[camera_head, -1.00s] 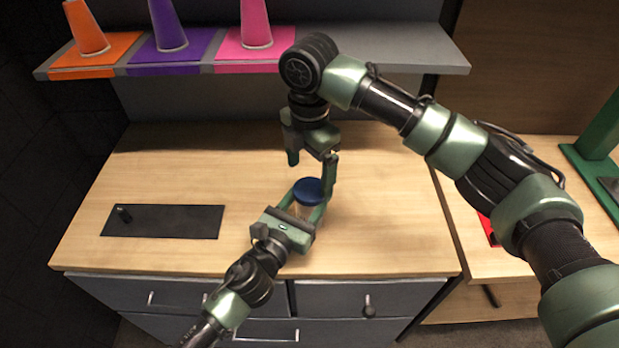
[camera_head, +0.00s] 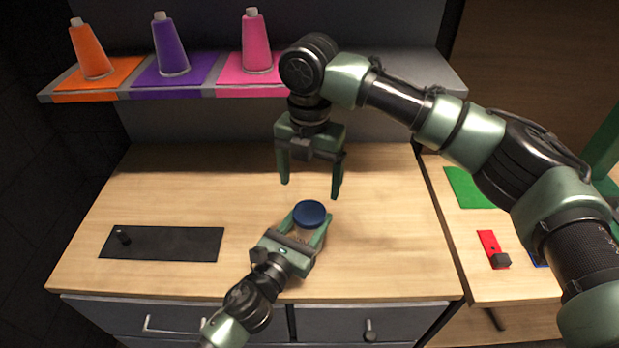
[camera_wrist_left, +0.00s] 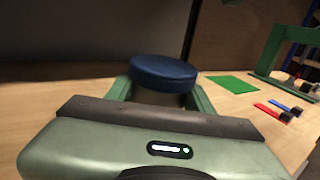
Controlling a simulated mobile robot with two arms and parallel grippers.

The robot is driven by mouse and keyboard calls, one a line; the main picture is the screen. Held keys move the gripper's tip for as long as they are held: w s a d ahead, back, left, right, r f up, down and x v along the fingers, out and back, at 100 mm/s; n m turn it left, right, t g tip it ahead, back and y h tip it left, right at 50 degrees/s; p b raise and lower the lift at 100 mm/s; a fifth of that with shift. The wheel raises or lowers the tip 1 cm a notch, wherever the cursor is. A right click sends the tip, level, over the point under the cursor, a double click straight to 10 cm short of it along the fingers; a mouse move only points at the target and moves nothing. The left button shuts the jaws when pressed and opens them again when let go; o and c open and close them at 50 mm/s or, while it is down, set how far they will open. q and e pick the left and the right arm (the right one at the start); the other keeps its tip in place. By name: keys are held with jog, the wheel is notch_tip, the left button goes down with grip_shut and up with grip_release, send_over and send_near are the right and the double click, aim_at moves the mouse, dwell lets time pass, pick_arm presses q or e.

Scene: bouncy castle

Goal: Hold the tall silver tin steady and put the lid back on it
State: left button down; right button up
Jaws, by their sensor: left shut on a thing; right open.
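The tin stands upright on the wooden table, its body (camera_wrist_left: 157,98) mostly hidden behind my left gripper. A round blue lid (camera_head: 309,213) sits on top of it, and the lid also shows in the left wrist view (camera_wrist_left: 163,71), lying about level. My left gripper (camera_head: 308,232) is shut on the tin, with one finger on each side below the lid. My right gripper (camera_head: 311,190) is open and empty, above and behind the tin, fingers pointing down and apart from the lid.
A black mat (camera_head: 165,245) with a small dark object lies on the table's left. A shelf (camera_head: 395,78) with orange, purple and pink cones crosses the back. A side table at right holds a green mat (camera_head: 467,188) and a red piece (camera_head: 490,246).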

aim_at(309, 211)
jog(key=shift+f, duration=0.1)
jog(key=shift+f, duration=3.95)
jog(key=shift+c, duration=0.2)
jog(key=c, duration=1.4)
jog(key=m, duration=0.4)
jog(key=shift+m, duration=0.4)
jog(key=m, duration=0.6)
jog(key=shift+a, duration=0.1)
jog(key=shift+c, duration=0.3)
jog(key=m, duration=0.6)
jog(key=shift+m, duration=0.4)
jog(key=m, duration=0.6)
